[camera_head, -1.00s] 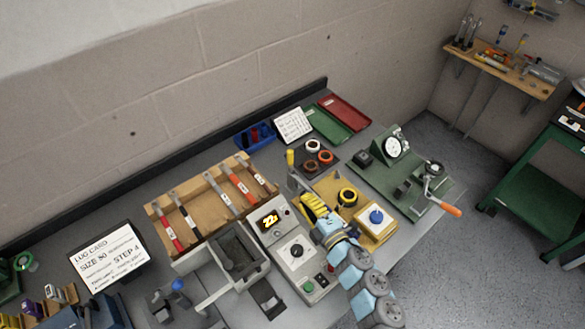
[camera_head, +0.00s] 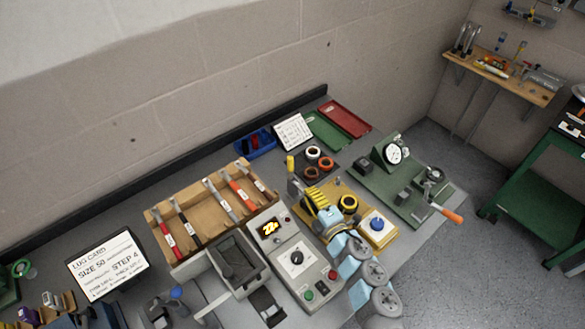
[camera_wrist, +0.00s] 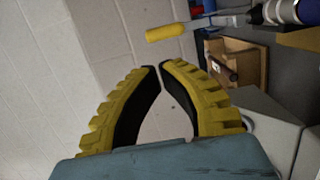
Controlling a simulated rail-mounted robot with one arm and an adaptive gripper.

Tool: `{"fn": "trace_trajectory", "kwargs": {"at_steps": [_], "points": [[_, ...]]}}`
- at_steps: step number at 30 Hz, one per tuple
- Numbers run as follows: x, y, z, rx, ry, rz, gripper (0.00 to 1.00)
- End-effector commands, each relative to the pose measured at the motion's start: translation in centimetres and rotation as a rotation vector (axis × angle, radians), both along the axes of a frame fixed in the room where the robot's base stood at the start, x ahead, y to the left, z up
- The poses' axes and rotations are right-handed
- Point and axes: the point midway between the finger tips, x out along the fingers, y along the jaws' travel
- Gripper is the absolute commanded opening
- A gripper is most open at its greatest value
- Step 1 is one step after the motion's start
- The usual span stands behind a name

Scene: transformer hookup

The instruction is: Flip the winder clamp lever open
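A lever with a yellow grip (camera_head: 290,162), which looks like the winder clamp lever, stands upright at the back left of a yellow-tan plate (camera_head: 363,188) in the head view. What looks like the same yellow grip (camera_wrist: 166,33) lies sideways on a thin rod in the wrist view, beyond my fingertips. My gripper (camera_head: 308,196) is in front of the lever in the head view. In the wrist view its yellow fingers (camera_wrist: 160,67) curve together with their tips almost touching and nothing between them. It looks apart from the lever.
A grey control box (camera_head: 296,258) stands just left of my arm. A wooden rack (camera_head: 160,240) of labelled bars is further left. A dark mat (camera_head: 326,170) with several rings lies behind. A green machine (camera_head: 393,188) with an orange-handled crank is on the right.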

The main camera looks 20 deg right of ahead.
Motion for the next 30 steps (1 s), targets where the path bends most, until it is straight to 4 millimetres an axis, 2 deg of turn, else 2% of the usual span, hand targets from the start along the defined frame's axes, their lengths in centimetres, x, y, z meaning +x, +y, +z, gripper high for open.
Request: {"fn": "trace_trajectory", "kwargs": {"at_steps": [9,30], "points": [[3.4,0.8,0.1,0.002,-0.003,0.002,0.00],[8.6,1.9,0.0,0.002,-0.001,0.000,0.00]]}}
